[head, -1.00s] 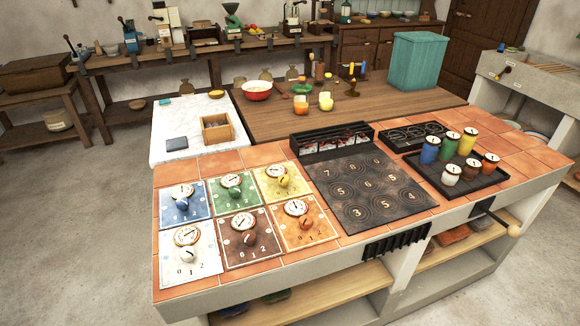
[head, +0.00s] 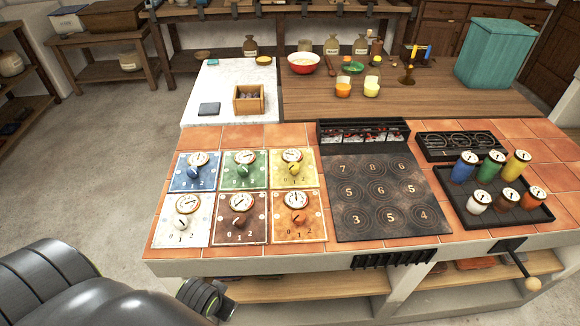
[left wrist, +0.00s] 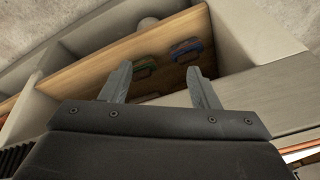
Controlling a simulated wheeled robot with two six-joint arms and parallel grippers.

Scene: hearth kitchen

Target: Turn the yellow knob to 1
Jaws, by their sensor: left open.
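The yellow knob (head: 291,169) sits on the yellow panel (head: 309,180), top right of the group of dial panels on the tiled counter. A round white gauge is above it, and the digits 0, 1 and 2 are around it. The knob's exact pointing is too small to tell. My left arm comes in at the lower left of the head view, in front of the counter and well away from the knob. In the left wrist view my left gripper (left wrist: 160,85) is open and empty, facing the counter's lower shelf. My right gripper is not in view.
Blue (head: 194,172), green (head: 240,171), white (head: 184,222), brown (head: 240,219) and orange (head: 298,217) knobs surround the yellow one closely. A dark numbered hob (head: 385,195) lies to the right. The counter's front edge (head: 300,263) stands between my left arm and the panels.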

